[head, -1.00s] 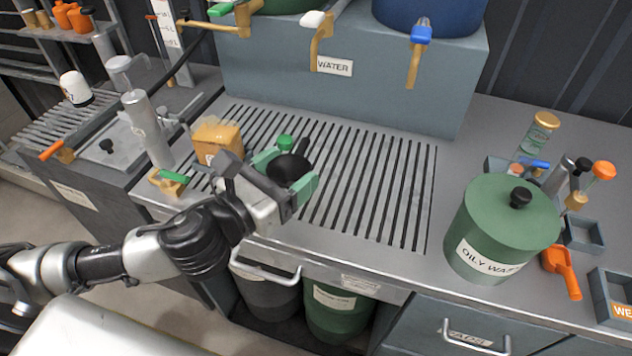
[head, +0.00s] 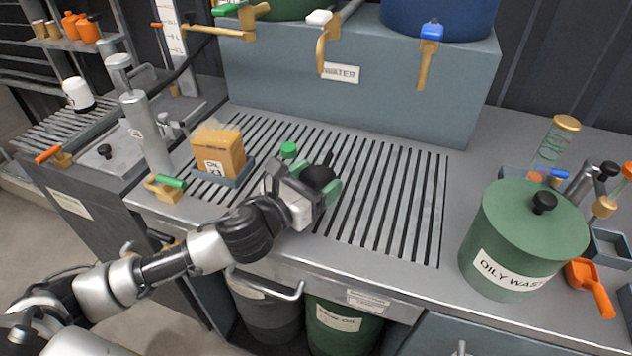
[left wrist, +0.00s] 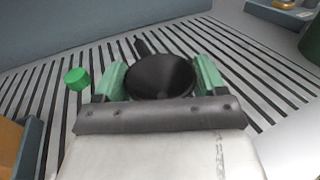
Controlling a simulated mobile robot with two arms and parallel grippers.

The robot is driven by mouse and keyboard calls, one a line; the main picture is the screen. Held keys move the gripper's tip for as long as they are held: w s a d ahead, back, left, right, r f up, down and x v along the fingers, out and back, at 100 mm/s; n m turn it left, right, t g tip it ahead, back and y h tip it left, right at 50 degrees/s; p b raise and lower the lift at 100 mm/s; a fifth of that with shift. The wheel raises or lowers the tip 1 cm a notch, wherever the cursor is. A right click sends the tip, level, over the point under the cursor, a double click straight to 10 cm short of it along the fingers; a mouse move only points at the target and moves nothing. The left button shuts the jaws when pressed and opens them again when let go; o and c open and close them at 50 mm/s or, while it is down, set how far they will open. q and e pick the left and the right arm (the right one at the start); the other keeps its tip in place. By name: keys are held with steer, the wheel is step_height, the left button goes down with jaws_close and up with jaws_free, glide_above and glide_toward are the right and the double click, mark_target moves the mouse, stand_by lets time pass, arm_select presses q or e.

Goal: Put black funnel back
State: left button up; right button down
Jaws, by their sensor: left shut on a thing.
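The black funnel (left wrist: 160,77) is between the green fingers of my left gripper (left wrist: 165,80), which is shut on it. In the left wrist view its round dark mouth faces the camera and its narrow spout points away to the upper left. In the head view the funnel (head: 318,178) shows as a dark shape at the end of my left arm, over the slotted grate (head: 385,200). I cannot tell whether it touches the grate. My right gripper is not in view.
A green cap (head: 289,149) is just behind the gripper. A yellow box (head: 218,150) in a grey tray stands left on the grate. The green oily waste can (head: 525,240) stands right, with an orange scoop (head: 592,285) beside it. The grate's right half is clear.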

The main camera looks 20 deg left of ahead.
arm_select(q)
steer(key=shift+f, duration=0.15)
steer(key=o, duration=1)
steer(key=shift+c, duration=0.2)
